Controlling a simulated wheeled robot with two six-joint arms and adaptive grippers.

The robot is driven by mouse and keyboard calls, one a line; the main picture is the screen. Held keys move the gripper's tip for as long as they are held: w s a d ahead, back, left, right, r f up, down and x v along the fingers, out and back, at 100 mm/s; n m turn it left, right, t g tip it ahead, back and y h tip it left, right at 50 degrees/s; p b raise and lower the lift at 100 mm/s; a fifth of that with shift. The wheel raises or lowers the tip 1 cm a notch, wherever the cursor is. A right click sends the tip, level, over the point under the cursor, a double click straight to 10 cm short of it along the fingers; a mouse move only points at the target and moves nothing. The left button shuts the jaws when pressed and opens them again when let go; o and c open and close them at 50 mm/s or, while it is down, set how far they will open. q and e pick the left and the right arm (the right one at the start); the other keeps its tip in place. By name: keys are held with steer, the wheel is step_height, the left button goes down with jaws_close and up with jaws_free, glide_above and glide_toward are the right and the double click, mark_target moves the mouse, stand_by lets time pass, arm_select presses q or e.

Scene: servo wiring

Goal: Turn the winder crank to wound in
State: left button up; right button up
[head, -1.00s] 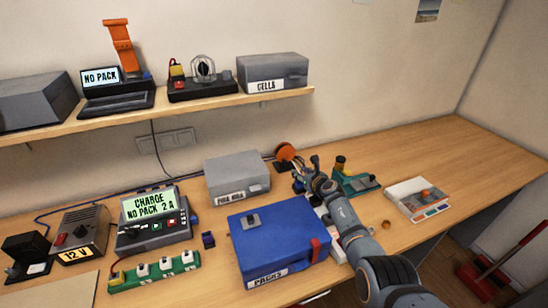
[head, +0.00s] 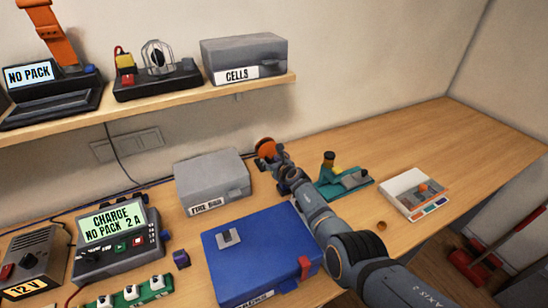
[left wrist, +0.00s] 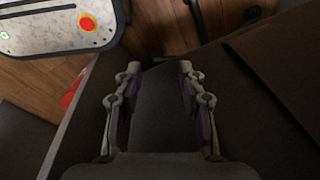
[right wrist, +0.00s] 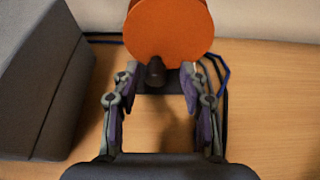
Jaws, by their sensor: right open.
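The winder shows as an orange disc (head: 266,148) at the back of the bench in the head view. In the right wrist view the orange disc (right wrist: 168,28) fills the top middle, with a dark crank knob (right wrist: 155,71) at its lower edge. My right gripper (right wrist: 159,82) is open, its fingertips on either side of the knob with gaps visible. In the head view my right arm hides part of the winder. My left gripper (left wrist: 157,78) is open and empty, away from the bench items.
The grey fire box (head: 212,180) stands left of the winder and also shows in the right wrist view (right wrist: 40,75). A blue case (head: 262,250) is in front. A green vise-like fixture (head: 345,183) and a white tray (head: 408,204) lie to the right. Blue cable (right wrist: 222,75) runs behind the winder.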

steer(key=shift+s+a+r, duration=0.15)
steer(key=shift+a+r, duration=0.05)
steer(key=shift+a, duration=0.1)
steer(key=shift+c, duration=0.4)
steer(key=c, duration=0.5)
steer(key=shift+d, duration=0.1)
jaws_close()
steer(key=shift+m, duration=0.3)
steer(key=shift+m+y+b, duration=0.3)
steer(key=shift+m+y, duration=0.1)
steer(key=shift+y, duration=0.1)
arm_select(q)
steer(key=shift+s+a+f+b, duration=0.1)
steer(key=shift+s+f+b, duration=0.7)
steer(key=shift+s+f, duration=0.5)
arm_select(e)
steer(key=shift+a+r+m+g+y, duration=0.25)
steer(key=shift+m+y, duration=0.3)
steer(key=shift+m, duration=0.25)
steer(key=shift+a+r+m+g+y, duration=0.1)
steer(key=shift+r+m+g+y, duration=0.1)
steer(key=shift+m+y, duration=0.5)
